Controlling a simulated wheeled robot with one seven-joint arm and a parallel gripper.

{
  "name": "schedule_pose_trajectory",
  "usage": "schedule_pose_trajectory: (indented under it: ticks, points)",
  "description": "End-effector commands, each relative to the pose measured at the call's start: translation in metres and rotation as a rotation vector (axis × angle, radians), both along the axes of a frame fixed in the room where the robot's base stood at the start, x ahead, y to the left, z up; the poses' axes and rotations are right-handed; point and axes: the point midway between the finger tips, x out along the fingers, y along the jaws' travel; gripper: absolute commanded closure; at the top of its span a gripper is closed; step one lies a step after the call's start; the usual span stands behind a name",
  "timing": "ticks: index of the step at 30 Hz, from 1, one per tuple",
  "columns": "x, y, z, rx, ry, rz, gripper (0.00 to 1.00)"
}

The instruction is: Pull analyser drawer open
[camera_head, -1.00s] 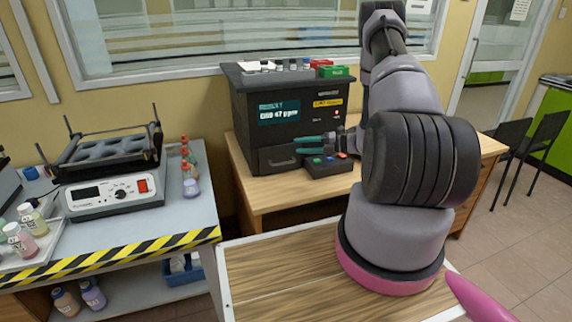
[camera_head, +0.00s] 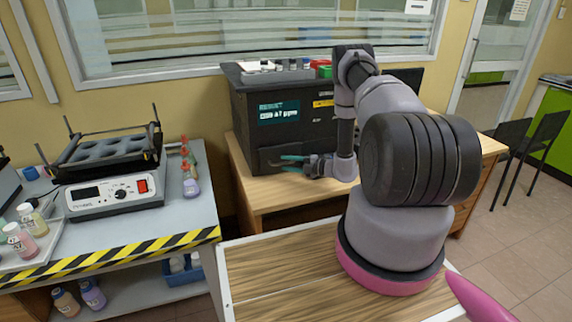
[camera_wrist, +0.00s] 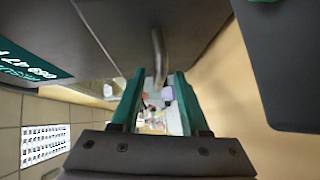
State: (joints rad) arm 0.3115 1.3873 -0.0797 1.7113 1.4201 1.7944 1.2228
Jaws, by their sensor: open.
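The analyser (camera_head: 250,110) is a dark box with a teal-lit screen, standing on a wooden bench. Its drawer (camera_head: 264,157) is low on the front and looks closed. My gripper (camera_head: 284,163) is at the drawer front, its teal fingers open and pointing left. In the wrist view, the metal drawer handle (camera_wrist: 159,55) appears between the two open fingertips (camera_wrist: 160,75). I cannot tell whether either finger touches it. In the head view, the fingers partly hide the handle.
The wooden bench (camera_head: 262,197) has free room in front of the analyser. A shaker (camera_head: 112,185) and bottles stand on the left table, edged with striped tape (camera_head: 150,250).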

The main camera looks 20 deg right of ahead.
Motion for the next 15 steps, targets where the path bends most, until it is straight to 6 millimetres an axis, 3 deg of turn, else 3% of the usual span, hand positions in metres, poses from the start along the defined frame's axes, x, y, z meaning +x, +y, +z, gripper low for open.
schedule_pose_trajectory:
  ticks: [12,13,15]
  points:
    - [0.0073,0.0077,-0.0013,-0.001,-0.001,0.0,0.55]
    - [0.0073,0.0077,-0.0013,-0.001,-0.001,0.0,0.63]
    - [0.0072,0.0077,-0.0012,-0.001,-0.001,0.0,0.9]
